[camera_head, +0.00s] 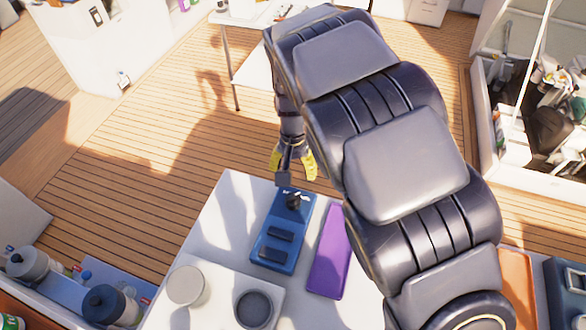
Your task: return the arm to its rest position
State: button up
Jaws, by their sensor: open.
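A blue device (283,245) with a black knob and dark raised blocks lies on the table just below the gripper in the picture. Whether the gripper touches anything is hard to tell. My arm hides part of the table's right side.
A purple block (329,262) lies beside the blue device. A white cup (187,286) and a dark round container (254,308) stand at the front. Bottles (110,305) are at lower left. An open hatch with clutter (550,110) is at right. Wooden deck (150,130) is clear at left.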

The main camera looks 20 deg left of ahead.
jog(key=s+d+r+m, duration=0.1)
jog(key=s+d+r, duration=0.2)
jog(key=d+r, duration=0.3)
jog(key=s+d+r, duration=0.3)
jog(key=d+r, duration=0.1)
jog(key=d, duration=0.4)
jog(key=s+d+r+g, duration=0.1)
jog(key=s+d, duration=0.3)
jog(key=s, duration=0.5)
jog(key=s+d+r, duration=0.3)
jog(key=s+d, duration=0.2)
jog(key=s, duration=0.3)
jog(key=shift+s+r+g, duration=0.4)
